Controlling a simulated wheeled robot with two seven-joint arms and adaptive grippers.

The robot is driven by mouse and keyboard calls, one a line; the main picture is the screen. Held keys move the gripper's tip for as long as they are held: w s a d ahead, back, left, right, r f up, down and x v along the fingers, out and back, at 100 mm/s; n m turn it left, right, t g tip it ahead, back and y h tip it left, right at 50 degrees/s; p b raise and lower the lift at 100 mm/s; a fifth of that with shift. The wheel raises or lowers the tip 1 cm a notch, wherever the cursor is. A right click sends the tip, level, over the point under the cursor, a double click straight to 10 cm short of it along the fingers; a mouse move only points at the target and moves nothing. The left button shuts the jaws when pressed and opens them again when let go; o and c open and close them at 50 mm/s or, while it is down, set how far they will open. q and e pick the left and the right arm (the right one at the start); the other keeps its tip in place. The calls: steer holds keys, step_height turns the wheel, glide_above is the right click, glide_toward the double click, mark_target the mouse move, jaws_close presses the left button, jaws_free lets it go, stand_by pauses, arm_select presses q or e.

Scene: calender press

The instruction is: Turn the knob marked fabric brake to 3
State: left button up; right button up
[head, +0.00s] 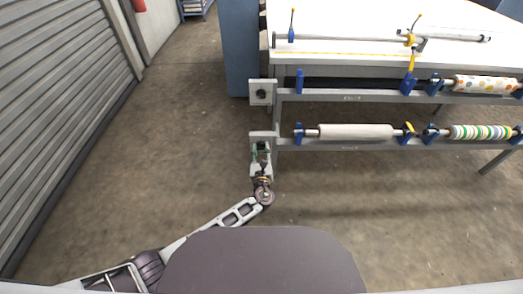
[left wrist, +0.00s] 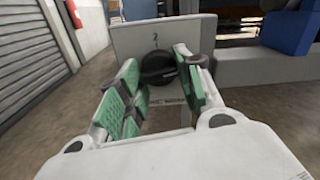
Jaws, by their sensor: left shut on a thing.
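A black round knob (left wrist: 158,67) sits on an upright grey plate (left wrist: 125,42) in the left wrist view. A mark that looks like a 2 shows above the knob; the lettering below is partly hidden and I cannot read it. In the head view this lower plate (head: 257,135) is at the left end of the lower rail. My left gripper (head: 260,151) is at its front. Its green-padded fingers, also in the left wrist view (left wrist: 160,88), are on either side of the knob and shut on it. My right gripper is not in view.
A second plate with a black knob (head: 260,93) is above, at the end of the upper rail. Rolls, including a white one (head: 356,132), lie on the rails to the right. A white table (head: 350,60) stands behind. The floor at left is clear up to the grey shutter (head: 60,100).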

arm_select(q)
steer(key=shift+s+d+f, duration=0.1)
steer(key=shift+f, duration=0.1)
stand_by(0.4)
steer(key=o, duration=1)
steer(key=shift+r, duration=0.1)
steer(key=shift+r, duration=0.15)
steer(key=shift+r, duration=4.85)
